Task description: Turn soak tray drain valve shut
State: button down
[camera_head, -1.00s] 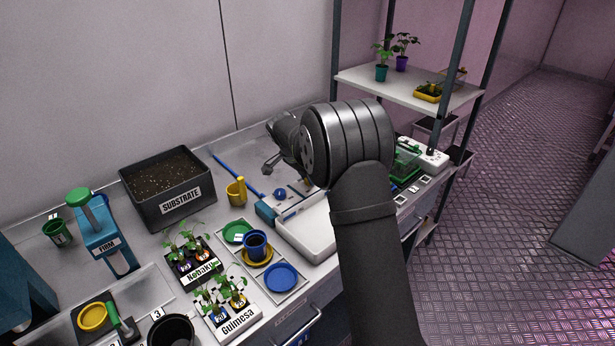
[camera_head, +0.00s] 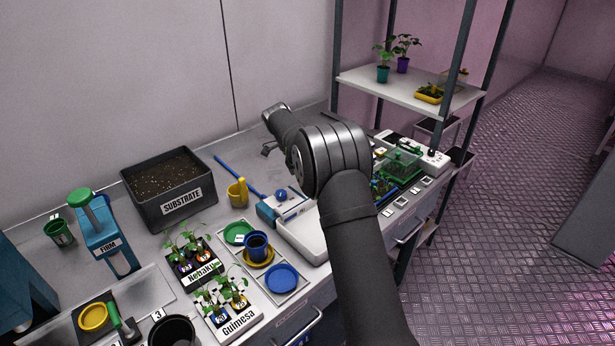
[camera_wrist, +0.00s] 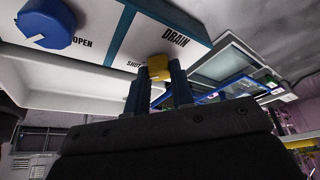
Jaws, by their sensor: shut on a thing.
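In the wrist view, a white panel with a blue border reads DRAIN, with OPEN and SHUT marks (camera_wrist: 175,38). A blue knob (camera_wrist: 47,22) with a white line sits by OPEN. My gripper (camera_wrist: 158,78) is shut on a yellow piece (camera_wrist: 157,62) beside the SHUT mark. Whether this piece joins the blue knob cannot be told. In the head view, the white soak tray (camera_head: 312,243) stands on the bench with a blue knob (camera_head: 281,194) at its back left end. My arm hides part of the tray, and the fingertips cannot be made out there.
Right of my arm are a green tray (camera_head: 402,160) and a shelf rack (camera_head: 400,88).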

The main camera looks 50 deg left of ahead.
dwell(0.4)
jog(key=c, duration=1.3)
grip_release()
jog(key=shift+o, duration=0.2)
jog(key=v, duration=1.7)
jog(key=shift+w+r, duration=0.15)
jog(key=shift+r, duration=0.1)
jog(key=shift+a, duration=0.1)
jog(key=x, duration=1.7)
jog(key=shift+f, duration=0.25)
